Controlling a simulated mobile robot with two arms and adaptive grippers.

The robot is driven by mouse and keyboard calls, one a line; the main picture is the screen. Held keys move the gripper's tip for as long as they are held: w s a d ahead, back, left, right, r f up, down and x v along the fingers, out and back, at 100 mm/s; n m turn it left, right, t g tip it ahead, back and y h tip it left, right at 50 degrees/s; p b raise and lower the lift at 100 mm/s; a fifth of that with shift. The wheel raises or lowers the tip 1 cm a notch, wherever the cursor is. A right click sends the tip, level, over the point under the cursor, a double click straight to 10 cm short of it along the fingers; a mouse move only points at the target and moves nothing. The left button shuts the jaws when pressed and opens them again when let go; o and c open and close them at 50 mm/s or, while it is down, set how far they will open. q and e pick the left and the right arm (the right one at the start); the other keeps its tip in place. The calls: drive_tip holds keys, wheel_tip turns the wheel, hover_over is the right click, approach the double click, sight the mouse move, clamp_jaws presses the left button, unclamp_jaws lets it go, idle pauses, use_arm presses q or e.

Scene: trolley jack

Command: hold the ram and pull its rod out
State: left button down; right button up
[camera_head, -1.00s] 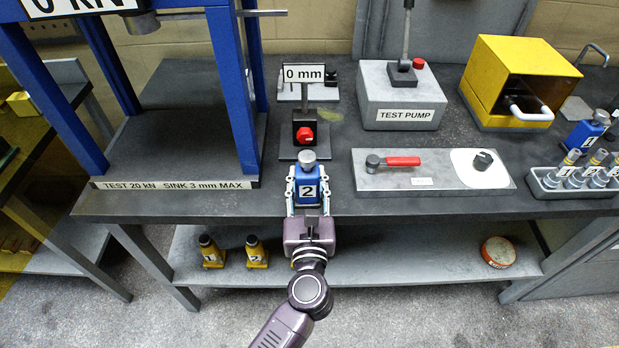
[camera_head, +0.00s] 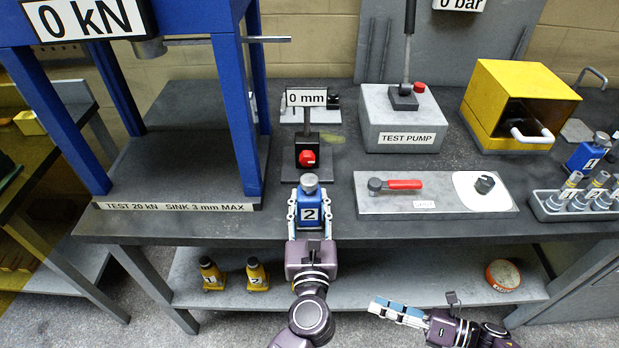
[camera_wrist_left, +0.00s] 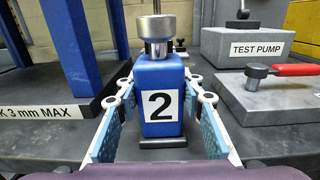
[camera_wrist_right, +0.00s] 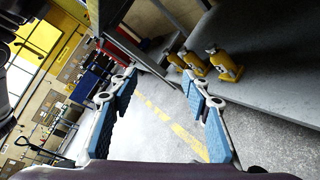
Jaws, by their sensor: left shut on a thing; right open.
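The ram is a blue block labelled 2 (camera_head: 311,214) with a silver rod top (camera_head: 310,184). It stands upright at the table's front edge, and also shows close up in the left wrist view (camera_wrist_left: 160,88). My left gripper (camera_head: 311,216) is shut on the blue body from both sides, below the rod. The rod's top is free above the fingers. My right gripper (camera_head: 384,306) is open and empty, low in front of the table and right of the ram. In the right wrist view its fingers (camera_wrist_right: 160,100) are apart over the floor.
A black stand with a red knob (camera_head: 307,157) is just behind the ram. A grey plate with a red-handled lever (camera_head: 430,204) lies to the right. The blue press frame (camera_head: 237,115) stands left. Yellow bottle-shaped items (camera_head: 257,274) sit on the lower shelf (camera_head: 400,270).

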sight(309, 179)
wheel_tip(309, 179, up, 22)
drive_tip(key=w+n+g+y, duration=0.3)
drive_tip(key=n+g, duration=0.5)
drive_tip(key=n, duration=0.8)
drive_tip(key=w+a+r, duration=0.7)
drive_tip(key=w+r, duration=0.3)
drive_tip(key=w, duration=0.1)
drive_tip(key=shift+y, duration=0.4)
drive_tip(key=a, duration=1.1)
drive_tip(key=shift+a, duration=0.35)
drive_tip(key=shift+c, duration=0.4)
clamp_jaws()
